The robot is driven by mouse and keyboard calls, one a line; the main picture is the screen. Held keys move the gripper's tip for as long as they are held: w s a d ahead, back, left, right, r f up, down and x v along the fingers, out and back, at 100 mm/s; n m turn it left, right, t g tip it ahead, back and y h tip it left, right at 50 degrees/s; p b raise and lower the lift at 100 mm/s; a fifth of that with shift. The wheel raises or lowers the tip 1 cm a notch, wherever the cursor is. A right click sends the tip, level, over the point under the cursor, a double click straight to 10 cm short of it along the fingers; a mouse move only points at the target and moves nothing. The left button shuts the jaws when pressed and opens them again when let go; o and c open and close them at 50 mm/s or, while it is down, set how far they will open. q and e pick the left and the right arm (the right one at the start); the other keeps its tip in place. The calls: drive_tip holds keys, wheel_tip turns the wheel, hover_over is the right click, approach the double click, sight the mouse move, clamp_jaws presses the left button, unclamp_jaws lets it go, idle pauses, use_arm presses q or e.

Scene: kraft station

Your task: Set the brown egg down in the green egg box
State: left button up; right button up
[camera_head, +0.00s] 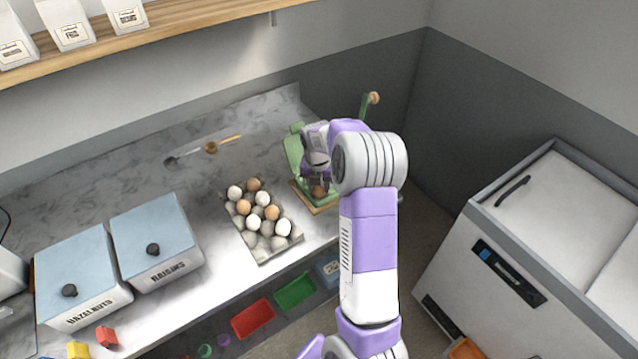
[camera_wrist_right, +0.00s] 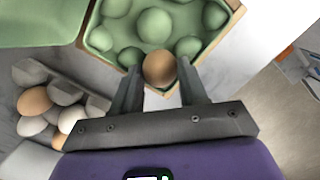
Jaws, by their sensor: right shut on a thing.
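The brown egg (camera_wrist_right: 159,68) is between the fingertips of my right gripper (camera_wrist_right: 162,82), which is shut on it. In the right wrist view the egg is over the near edge of the green egg box (camera_wrist_right: 122,42); I cannot tell whether it touches the box. The box is open, with several green bumps showing. In the head view, the green egg box (camera_head: 294,150) is partly hidden by my right gripper (camera_head: 318,186), and the egg (camera_head: 319,192) shows just under the fingers. My left gripper is not in view.
A grey egg tray (camera_head: 262,250) with white and brown eggs is left of the box. Two lidded bins, hazelnuts (camera_head: 85,280) and raisins (camera_head: 155,240), are farther left. A wooden-handled tool (camera_head: 205,148) lies behind. A white chest (camera_head: 540,250) stands at right.

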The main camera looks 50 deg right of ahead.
sight(318, 188)
drive_tip(key=shift+f, duration=0.45)
drive_tip(key=o, duration=0.8)
drive_tip(key=r, duration=0.7)
drive_tip(key=shift+s+a+r, duration=0.25)
drive_tip(key=shift+a+r, duration=0.1)
